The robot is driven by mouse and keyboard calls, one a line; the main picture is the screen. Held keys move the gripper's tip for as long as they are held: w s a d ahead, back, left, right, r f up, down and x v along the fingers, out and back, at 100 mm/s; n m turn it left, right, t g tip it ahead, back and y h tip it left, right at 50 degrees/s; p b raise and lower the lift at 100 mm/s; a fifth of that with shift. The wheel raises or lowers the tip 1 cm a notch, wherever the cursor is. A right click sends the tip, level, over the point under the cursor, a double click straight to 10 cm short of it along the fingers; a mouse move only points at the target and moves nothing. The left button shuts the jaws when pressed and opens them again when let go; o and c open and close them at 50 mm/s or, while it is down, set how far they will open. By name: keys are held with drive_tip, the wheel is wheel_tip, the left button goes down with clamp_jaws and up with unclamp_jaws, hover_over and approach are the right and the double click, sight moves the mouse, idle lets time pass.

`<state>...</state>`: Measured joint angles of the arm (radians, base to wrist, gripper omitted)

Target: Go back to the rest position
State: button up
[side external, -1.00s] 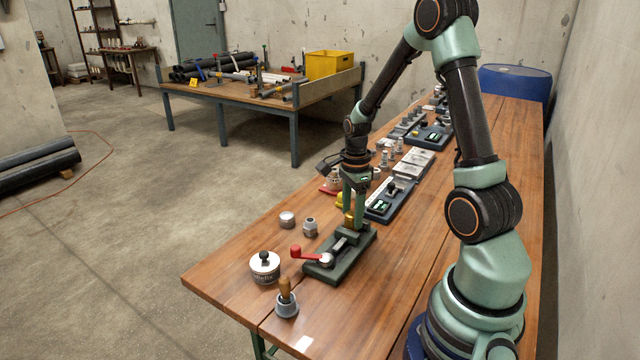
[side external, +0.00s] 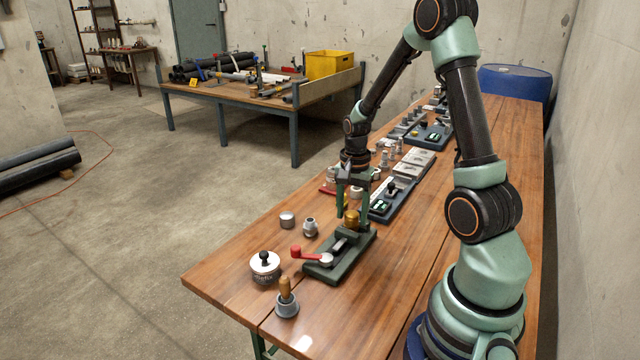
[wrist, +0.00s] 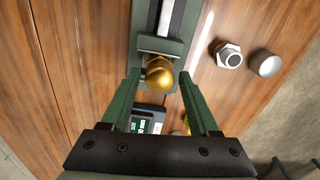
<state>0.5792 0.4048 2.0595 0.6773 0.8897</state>
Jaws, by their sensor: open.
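My gripper (side external: 350,203) is open and stands over the far end of the green clamp fixture (side external: 325,267) on the bench. A brass fitting (side external: 351,219) sits at that end of the fixture, between or just beyond the fingers. In the wrist view the brass fitting (wrist: 160,75) lies ahead of the open fingers (wrist: 160,85), with clear gaps on both sides. The fixture has a red-handled lever (side external: 303,252) at its near side.
A hex fitting (side external: 310,227) and a grey cap (side external: 287,219) stand left of the fixture. A dark tray (side external: 386,203) and other parts fill the bench beyond. The front right bench top is clear.

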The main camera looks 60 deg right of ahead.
drive_tip(key=n, duration=0.3)
drive_tip(key=shift+n, duration=0.4)
drive_tip(key=n, duration=0.3)
drive_tip(key=shift+n, duration=1.5)
drive_tip(key=shift+n, duration=0.8)
drive_tip(key=n, duration=0.4)
